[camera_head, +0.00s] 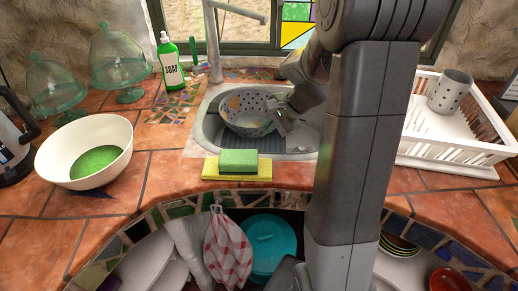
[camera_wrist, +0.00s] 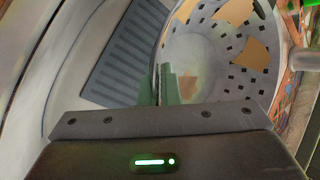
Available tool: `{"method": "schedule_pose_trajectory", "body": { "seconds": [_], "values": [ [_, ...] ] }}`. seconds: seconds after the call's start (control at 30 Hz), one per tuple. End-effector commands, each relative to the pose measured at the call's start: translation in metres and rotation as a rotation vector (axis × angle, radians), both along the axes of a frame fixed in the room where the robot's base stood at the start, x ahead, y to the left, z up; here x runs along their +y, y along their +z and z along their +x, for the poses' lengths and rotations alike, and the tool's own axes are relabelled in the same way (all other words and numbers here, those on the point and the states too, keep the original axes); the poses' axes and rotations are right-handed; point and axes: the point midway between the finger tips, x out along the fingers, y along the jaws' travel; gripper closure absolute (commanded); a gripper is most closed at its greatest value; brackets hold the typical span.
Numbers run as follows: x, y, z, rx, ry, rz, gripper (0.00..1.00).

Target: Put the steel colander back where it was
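The steel colander (camera_head: 243,108) is a round, perforated bowl in the sink (camera_head: 213,137), towards its back left. Tan, flat-looking patches show on its inside in the wrist view (camera_wrist: 205,60). My gripper (camera_head: 275,117) is at the colander's right side, reaching in from the right. In the wrist view the two green-grey fingers (camera_wrist: 160,88) stand close together, one on each side of the colander's rim, and look closed on it. Whether the colander's base touches the sink floor is hard to tell.
A green and yellow sponge stack (camera_head: 238,165) lies at the sink's front edge. A white bowl (camera_head: 112,133) with green contents stands left. A soap bottle (camera_head: 170,62) and glass domes (camera_head: 120,55) stand behind it. A white dish rack (camera_head: 455,130) holding a grey perforated cup (camera_head: 450,92) is right.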

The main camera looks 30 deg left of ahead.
Motion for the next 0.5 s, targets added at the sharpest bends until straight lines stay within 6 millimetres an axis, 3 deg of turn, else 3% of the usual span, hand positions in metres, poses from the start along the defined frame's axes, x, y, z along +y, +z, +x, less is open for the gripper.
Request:
{"method": "schedule_pose_trajectory", "body": {
  "seconds": [0.2, 0.5],
  "values": [
    [-0.001, -0.042, 0.000, 0.003, -0.001, -0.003, 1.00],
    [0.000, -0.070, 0.000, 0.002, 0.000, -0.002, 1.00]
  ]
}}
